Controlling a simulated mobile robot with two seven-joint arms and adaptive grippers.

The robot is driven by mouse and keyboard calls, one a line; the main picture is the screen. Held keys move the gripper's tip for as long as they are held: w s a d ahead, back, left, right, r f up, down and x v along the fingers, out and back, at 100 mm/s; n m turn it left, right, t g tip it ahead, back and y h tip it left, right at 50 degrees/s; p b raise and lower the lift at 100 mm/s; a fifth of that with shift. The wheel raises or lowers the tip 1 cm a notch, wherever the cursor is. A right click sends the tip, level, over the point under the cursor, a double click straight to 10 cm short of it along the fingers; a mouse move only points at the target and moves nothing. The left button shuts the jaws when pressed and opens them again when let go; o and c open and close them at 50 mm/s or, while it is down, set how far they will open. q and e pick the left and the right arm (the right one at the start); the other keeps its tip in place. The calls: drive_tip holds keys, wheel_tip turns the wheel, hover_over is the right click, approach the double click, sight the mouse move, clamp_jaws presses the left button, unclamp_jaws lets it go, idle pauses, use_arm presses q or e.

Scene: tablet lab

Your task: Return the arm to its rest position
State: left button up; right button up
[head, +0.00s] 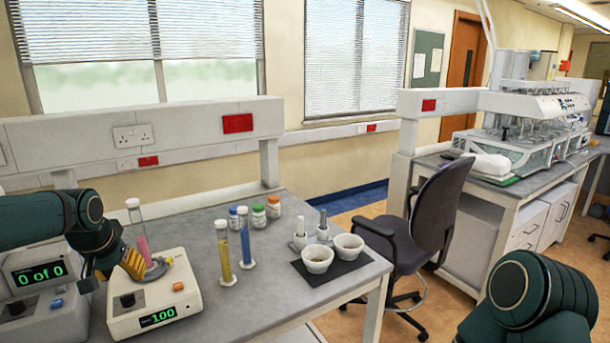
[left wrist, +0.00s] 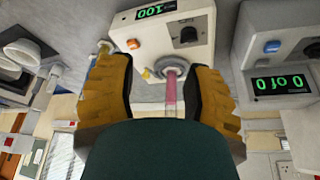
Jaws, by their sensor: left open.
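My left arm comes in from the left in the head view. Its orange-fingered left gripper (head: 132,264) is over the back left of a white device (head: 188,290) with a green "100" display. In the left wrist view the left gripper (left wrist: 166,82) is open, with its fingers apart and nothing clamped. A clear cylinder with pink liquid (head: 141,246) stands beside the gripper. It shows between the open fingers in the left wrist view (left wrist: 171,88), apart from both. Part of my right arm shows at the lower right, with its gripper out of view.
A second device (head: 40,275) reading "0 of 0" stands left, partly behind my arm. Yellow (head: 224,262) and blue (head: 246,245) cylinders, small bottles (head: 259,217) and two white bowls (head: 317,258) on a dark mat (head: 340,268) stand to the right. Front bench is clear.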

use_arm(q)
drive_tip(key=d+f+h, duration=0.1)
drive_tip(key=d+f, duration=0.5)
drive_tip(key=f, duration=0.3)
drive_tip(key=d+f+h, duration=0.2)
drive_tip(key=d+f, duration=0.5)
drive_tip(key=f, duration=0.3)
drive_tip(key=s+d+f+g, duration=0.1)
drive_tip(key=s+d+f, duration=0.6)
drive_tip(key=s, duration=0.3)
drive_tip(key=s+d+f+g+h, duration=0.1)
drive_tip(key=s+d+f, duration=0.7)
drive_tip(key=s+f, duration=0.2)
drive_tip(key=shift+s+f+n+g, duration=0.15)
drive_tip(key=shift+s+n+g, duration=0.15)
drive_tip(key=shift+s, duration=0.1)
